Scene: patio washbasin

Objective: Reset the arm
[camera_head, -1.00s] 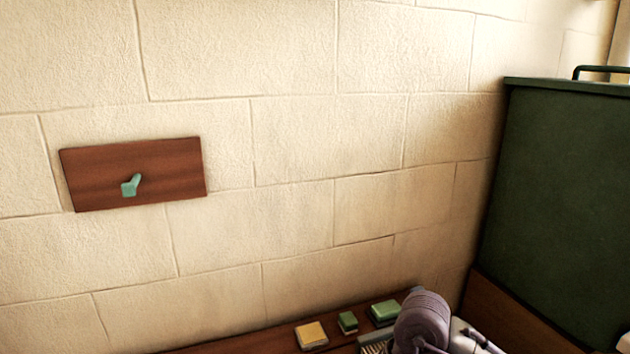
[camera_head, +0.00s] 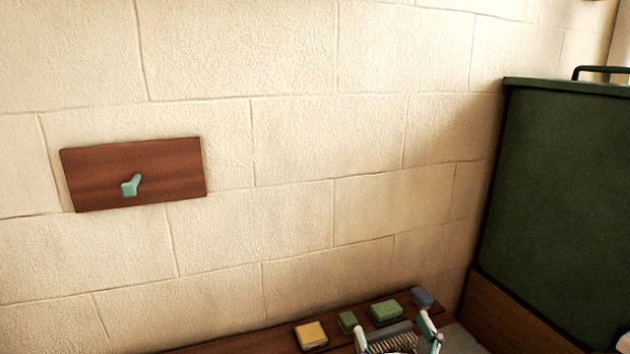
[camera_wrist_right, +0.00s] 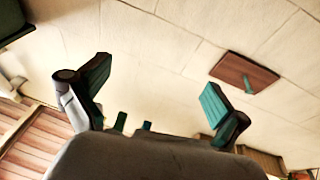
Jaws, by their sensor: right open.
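My right gripper (camera_head: 396,331) shows at the bottom edge of the head view, its two teal-padded fingers spread apart over the wooden shelf. In the right wrist view the right gripper (camera_wrist_right: 154,92) is open, with nothing between its fingers and the pale wall beyond. My left gripper is in neither view.
A wooden shelf (camera_head: 253,345) carries a yellow block (camera_head: 311,335), two green blocks (camera_head: 347,321) (camera_head: 386,312), a blue block (camera_head: 421,297) and a bristled brush (camera_head: 393,343). A wall board with a teal hook (camera_head: 131,186) hangs left. A dark green box (camera_head: 560,200) stands right.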

